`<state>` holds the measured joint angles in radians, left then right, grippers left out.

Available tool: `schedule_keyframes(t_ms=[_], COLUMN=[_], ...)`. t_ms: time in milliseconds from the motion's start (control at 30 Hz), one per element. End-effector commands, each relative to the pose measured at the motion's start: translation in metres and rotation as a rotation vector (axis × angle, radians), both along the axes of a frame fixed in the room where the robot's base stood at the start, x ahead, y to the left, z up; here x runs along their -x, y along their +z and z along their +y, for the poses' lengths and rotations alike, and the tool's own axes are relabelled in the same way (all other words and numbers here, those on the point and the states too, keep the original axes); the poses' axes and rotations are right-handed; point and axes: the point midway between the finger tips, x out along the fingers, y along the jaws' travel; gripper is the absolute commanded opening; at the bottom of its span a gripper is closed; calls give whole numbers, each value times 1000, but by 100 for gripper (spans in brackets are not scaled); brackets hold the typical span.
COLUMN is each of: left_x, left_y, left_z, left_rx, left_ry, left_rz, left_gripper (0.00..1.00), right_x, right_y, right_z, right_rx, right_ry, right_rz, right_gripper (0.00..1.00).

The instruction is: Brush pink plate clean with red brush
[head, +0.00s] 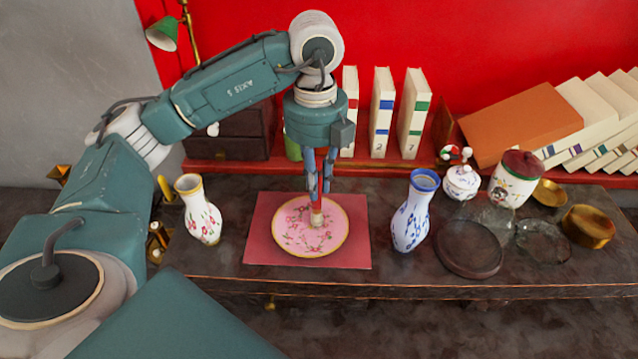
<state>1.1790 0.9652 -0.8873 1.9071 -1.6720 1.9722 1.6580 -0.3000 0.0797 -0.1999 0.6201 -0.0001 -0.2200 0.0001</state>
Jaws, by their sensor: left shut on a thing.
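The pink plate (290,237) has a gold rim and a floral pattern. It lies on a red mat (350,258) in the middle of the dark table. My left gripper (317,188) points straight down over the plate, right of its middle. It is shut on the red brush (316,204), which is upright with its pale bristle end (317,219) low at the plate's surface. I cannot tell for sure whether the bristles touch the plate. The fingers hide most of the brush handle. My right gripper is not in view.
A white floral vase (201,214) stands left of the mat, and a blue-and-white vase (414,215) stands right of it. A dark round stand (469,252), glass dishes, a lidded jar (514,181) and brass bowls crowd the right. Books (383,115) stand on the red shelf behind.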

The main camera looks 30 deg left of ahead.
Motion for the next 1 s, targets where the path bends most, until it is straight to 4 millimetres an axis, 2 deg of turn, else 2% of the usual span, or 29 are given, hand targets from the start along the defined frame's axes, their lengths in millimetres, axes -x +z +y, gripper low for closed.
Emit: schedule_keyframes(t_ms=[300, 533, 800, 1000], left_x=[12, 9, -2, -2], left_y=[1, 0, 0, -1], left_z=[-1, -11, -8, -8], left_rx=[-2, -1, -1, -2], left_ry=[0, 0, 2, 1], left_rz=[2, 2, 3, 2], left_gripper=[0, 0, 0, 0], right_x=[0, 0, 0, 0], right_y=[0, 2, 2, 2], right_z=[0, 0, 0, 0], right_rx=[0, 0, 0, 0], right_ry=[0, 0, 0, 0], right_rz=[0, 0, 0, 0], right_gripper=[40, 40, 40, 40])
